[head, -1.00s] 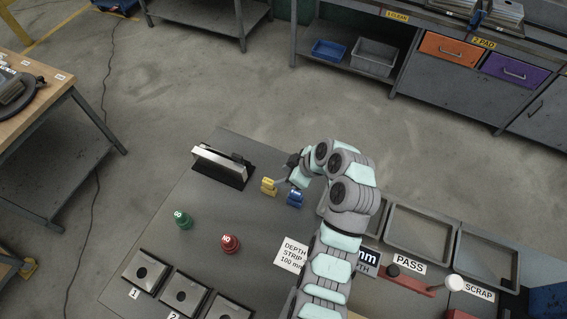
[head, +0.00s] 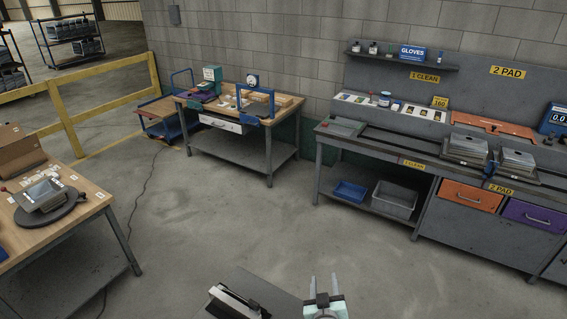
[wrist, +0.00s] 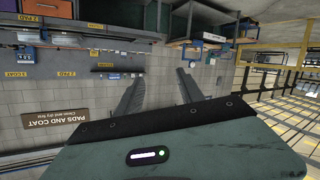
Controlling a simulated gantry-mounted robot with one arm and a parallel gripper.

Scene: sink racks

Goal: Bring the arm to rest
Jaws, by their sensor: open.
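My gripper (head: 324,279) shows at the bottom of the head view, right of the middle, with its two fingers apart and pointing up the picture. Nothing is between the fingers. In the wrist view my gripper (wrist: 158,82) also shows two separate dark fingers with only the wall and room behind them. Most of my arm is below the head view's lower edge. The wrist picture looks upside down, with an inverted wall sign (wrist: 69,116) in it.
The dark work table (head: 262,288) shows only its far part, with a tilted framed stand (head: 236,303) left of my gripper. Open floor (head: 225,225) lies beyond it. A grey bench (head: 365,153) stands at the right, a wooden table (head: 80,208) at the left.

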